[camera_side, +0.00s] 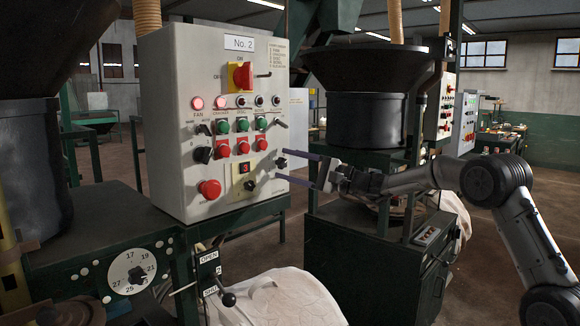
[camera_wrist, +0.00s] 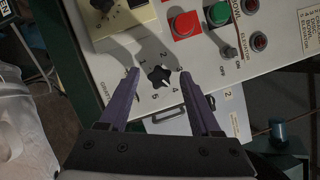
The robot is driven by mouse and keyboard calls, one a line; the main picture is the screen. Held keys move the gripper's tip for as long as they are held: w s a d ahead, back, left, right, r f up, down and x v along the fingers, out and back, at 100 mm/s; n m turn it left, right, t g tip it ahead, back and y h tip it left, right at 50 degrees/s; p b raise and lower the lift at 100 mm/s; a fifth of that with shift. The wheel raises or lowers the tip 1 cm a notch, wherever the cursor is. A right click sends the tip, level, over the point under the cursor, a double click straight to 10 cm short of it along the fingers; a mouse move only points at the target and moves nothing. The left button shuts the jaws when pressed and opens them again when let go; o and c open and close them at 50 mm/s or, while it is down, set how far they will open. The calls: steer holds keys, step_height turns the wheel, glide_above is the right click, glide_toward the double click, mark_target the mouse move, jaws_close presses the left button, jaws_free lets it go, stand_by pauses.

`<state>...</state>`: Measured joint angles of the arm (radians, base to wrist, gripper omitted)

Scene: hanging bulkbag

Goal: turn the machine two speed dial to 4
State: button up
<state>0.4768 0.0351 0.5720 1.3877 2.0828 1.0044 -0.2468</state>
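The dial (camera_wrist: 158,76) is a black star-shaped knob with numbers around it, near the edge of the grey control panel marked No. 2. It also shows in the side view (camera_side: 281,162) on the panel's right part. My gripper (camera_side: 283,164) is open and level with the dial, its purple fingers pointing at the panel. In the wrist view, my gripper (camera_wrist: 159,73) has one fingertip on each side of the knob, with a visible gap to it. Which number the knob points at is not clear. Whether the fingertips reach the knob's depth cannot be told.
The panel (camera_side: 160,110) also carries red and green buttons (camera_side: 242,125), switches, a red mushroom button (camera_side: 209,189) and a red display (camera_side: 244,168) reading 3. Another black knob (camera_side: 250,185) sits below the display. A dark hopper (camera_side: 368,110) stands behind my gripper.

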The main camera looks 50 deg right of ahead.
steer(key=v, duration=1.4)
steer(key=shift+w, duration=0.1)
